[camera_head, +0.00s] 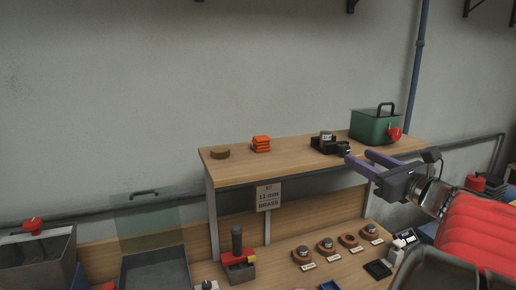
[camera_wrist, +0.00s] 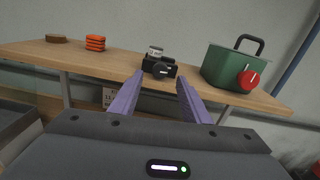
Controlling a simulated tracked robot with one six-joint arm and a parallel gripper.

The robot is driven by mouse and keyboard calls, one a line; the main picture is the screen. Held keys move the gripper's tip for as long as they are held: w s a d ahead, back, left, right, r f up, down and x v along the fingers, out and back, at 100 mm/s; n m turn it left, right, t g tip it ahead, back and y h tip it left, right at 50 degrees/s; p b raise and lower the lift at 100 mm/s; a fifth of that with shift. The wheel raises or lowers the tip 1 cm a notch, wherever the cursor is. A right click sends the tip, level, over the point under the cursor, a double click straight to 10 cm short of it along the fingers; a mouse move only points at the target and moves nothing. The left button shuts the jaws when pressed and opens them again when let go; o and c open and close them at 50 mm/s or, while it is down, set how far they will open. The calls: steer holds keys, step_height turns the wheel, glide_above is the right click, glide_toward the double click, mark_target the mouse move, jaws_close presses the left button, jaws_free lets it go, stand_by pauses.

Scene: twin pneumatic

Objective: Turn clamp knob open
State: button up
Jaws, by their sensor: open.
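A small black clamp (camera_head: 325,146) stands on the upper wooden shelf, with a grey, marked piece in its top. In the wrist view the clamp (camera_wrist: 151,62) shows a round black knob (camera_wrist: 161,71) on its front, facing me. My gripper (camera_head: 358,157) is open and empty, its two purple fingers pointing at the shelf. In the wrist view the fingers (camera_wrist: 162,80) lie on either side of the knob, apart from it. I cannot tell the remaining distance. A green box (camera_head: 375,127) with a black handle and a red knob (camera_head: 394,134) stands right of the clamp.
Orange stacked pieces (camera_head: 261,144) and a brown disc (camera_head: 220,153) lie on the shelf's left. The lower bench holds several round labelled parts (camera_head: 326,244) and a red-and-black lever fixture (camera_head: 238,258). A sign (camera_head: 268,196) hangs below the shelf edge. The space above the shelf is free.

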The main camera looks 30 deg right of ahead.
mark_target(346, 150)
steer(key=shift+w+d, duration=0.15)
steer(key=shift+w, duration=1.1)
steer(key=shift+w+d, duration=0.15)
steer(key=shift+w, duration=1.1)
steer(key=shift+c, duration=0.5)
steer(key=c, duration=0.9)
